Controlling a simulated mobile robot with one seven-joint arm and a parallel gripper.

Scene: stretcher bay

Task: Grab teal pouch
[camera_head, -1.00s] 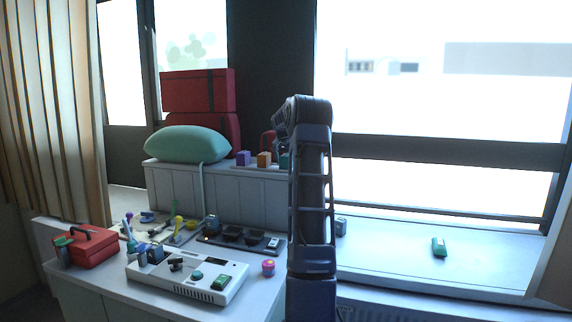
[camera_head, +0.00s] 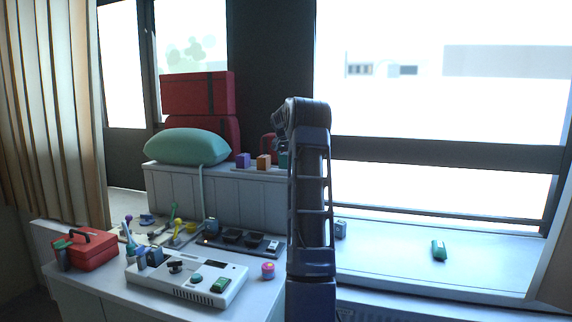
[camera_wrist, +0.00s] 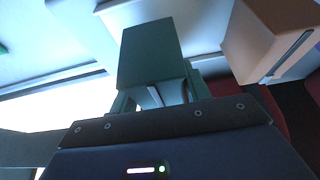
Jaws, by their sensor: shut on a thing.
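The teal pouch (camera_wrist: 150,52) is a dark teal, box-shaped thing in the middle of the wrist view. My gripper (camera_wrist: 155,92) is shut on its near end, with a finger at each side. In the head view a sliver of the teal pouch (camera_head: 284,160) shows on the grey ledge, beside my arm. My arm hides the rest of it and most of the gripper there. I cannot tell whether the pouch is clear of the ledge.
An orange box (camera_head: 264,161) stands close to the left of the pouch, with a purple box (camera_head: 243,160) beyond it. A green pillow (camera_head: 188,146) and red cases (camera_head: 197,92) lie further left. A dark tray (camera_head: 240,240) is below. The window sill (camera_head: 400,262) is mostly clear.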

